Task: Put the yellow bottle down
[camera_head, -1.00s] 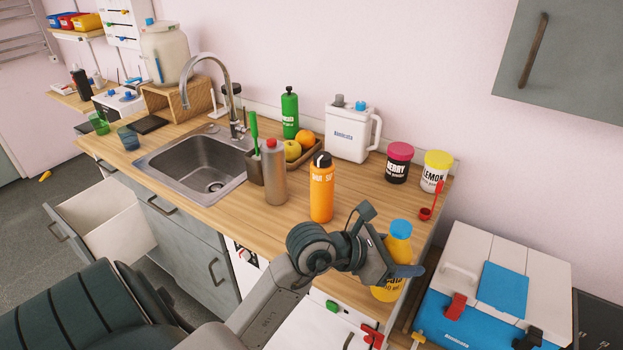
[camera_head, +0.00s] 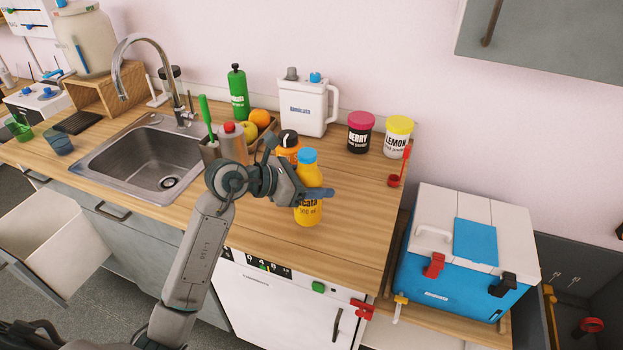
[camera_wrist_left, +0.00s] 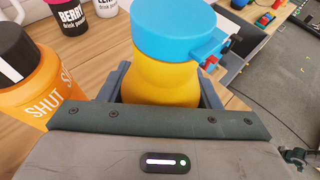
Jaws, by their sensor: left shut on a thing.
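The yellow bottle (camera_head: 309,208) with a blue cap is upright at the front part of the wooden counter (camera_head: 350,228). My left gripper (camera_head: 302,192) is shut on it around its upper body. In the left wrist view the yellow bottle (camera_wrist_left: 160,82) sits between the two fingers, its blue cap toward the camera. I cannot tell whether its base touches the counter. The orange bottle (camera_head: 289,153) with a black cap stands just behind and left, partly hidden by my left gripper; it also shows at the left of the wrist view (camera_wrist_left: 35,90). My right gripper is not in view.
The berry jar (camera_head: 360,132) and lemon jar (camera_head: 397,137) are back right, beside a red scoop (camera_head: 395,179). The counter right of the yellow bottle is clear. A cooler (camera_head: 465,255) stands lower right.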

